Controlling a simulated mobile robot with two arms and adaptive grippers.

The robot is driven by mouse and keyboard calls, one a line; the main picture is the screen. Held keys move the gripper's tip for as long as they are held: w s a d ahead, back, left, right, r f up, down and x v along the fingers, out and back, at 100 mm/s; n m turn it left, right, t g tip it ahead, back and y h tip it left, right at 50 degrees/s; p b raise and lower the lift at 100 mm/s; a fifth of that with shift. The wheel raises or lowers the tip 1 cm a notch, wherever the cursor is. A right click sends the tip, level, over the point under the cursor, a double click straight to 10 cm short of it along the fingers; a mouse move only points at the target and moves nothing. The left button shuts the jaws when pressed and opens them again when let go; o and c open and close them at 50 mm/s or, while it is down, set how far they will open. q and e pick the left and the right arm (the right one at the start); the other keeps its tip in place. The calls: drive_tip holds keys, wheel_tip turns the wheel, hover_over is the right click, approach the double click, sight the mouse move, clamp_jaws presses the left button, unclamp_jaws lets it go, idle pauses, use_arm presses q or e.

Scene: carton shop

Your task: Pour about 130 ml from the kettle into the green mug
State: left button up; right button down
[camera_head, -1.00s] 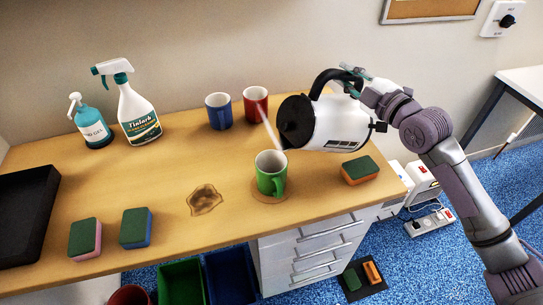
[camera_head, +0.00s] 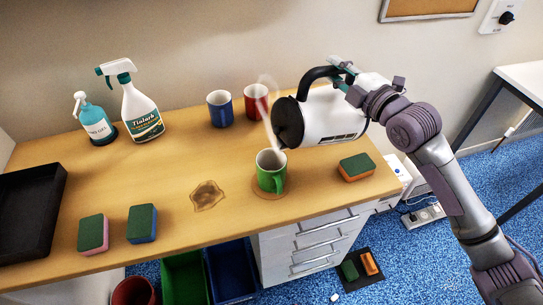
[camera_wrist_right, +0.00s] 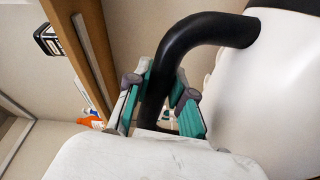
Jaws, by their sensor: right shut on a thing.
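The white kettle (camera_head: 335,116) with black lid and black handle is tilted to the left, its black lid end low, above and just right of the green mug (camera_head: 268,178). The green mug stands upright on a round brown mat (camera_head: 270,194); its contents are not clear. A pale wisp like steam rises by the kettle's lid; I cannot make out a stream of liquid. My right gripper (camera_head: 343,75) is shut on the kettle's black handle, which also shows between its teal fingers in the right wrist view (camera_wrist_right: 163,105). My left gripper is out of view.
A blue mug (camera_head: 220,110) and a red mug (camera_head: 256,101) stand behind. An orange-green sponge (camera_head: 356,168) lies right of the green mug. A brown stain (camera_head: 207,196) marks the table to its left. Two sponges, a black tray (camera_head: 30,215) and two bottles are further left.

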sight(327, 67)
drive_tip(key=shift+s+a+r+n+p, duration=0.4)
drive_tip(key=shift+a+r+p, duration=0.1)
drive_tip(key=shift+a+r, duration=0.1)
drive_tip(key=shift+s+a+r+n+p, duration=0.3)
drive_tip(key=shift+s+a+r+p, duration=0.1)
drive_tip(key=shift+a+r+p, duration=0.15)
drive_tip(key=shift+a, duration=0.2)
drive_tip(key=shift+s+a+r+n+p, duration=0.4)
drive_tip(key=shift+a+n+p, duration=0.1)
drive_tip(key=shift+n+p, duration=0.1)
idle(1.7)
